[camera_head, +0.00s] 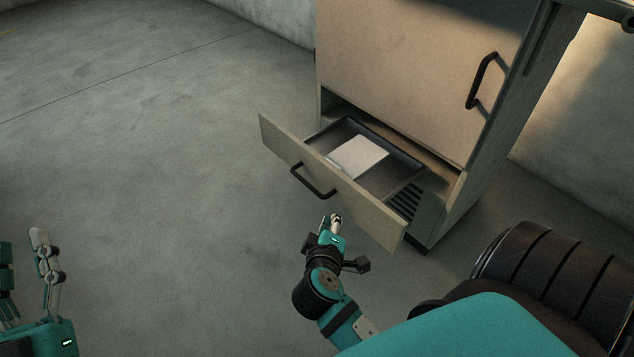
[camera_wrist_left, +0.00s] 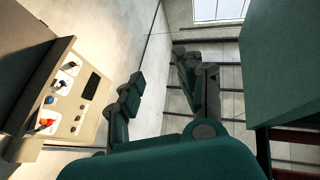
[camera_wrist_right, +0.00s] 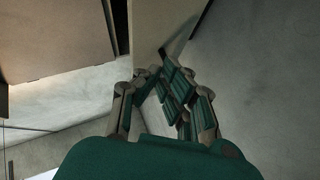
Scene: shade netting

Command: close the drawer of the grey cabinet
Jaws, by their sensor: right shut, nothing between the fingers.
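The grey cabinet (camera_head: 410,70) stands at the upper right of the head view, its upper door shut. Its low drawer (camera_head: 360,212) is pulled well out, front panel toward me, with a dark bar handle (camera_head: 313,182). A pale flat item (camera_head: 357,156) lies inside the drawer. My right gripper (camera_head: 336,220) is shut and empty, close in front of the drawer front, right of the handle; whether it touches cannot be told. In the right wrist view its fingers (camera_wrist_right: 165,85) are together before a pale panel. My left gripper (camera_head: 22,248) is open and empty at the lower left, far from the drawer.
Bare concrete floor (camera_head: 150,130) lies open left of the cabinet. A large ribbed black part and a teal surface fill the lower right of the head view. The left wrist view shows a panel with coloured knobs (camera_wrist_left: 62,100) at left.

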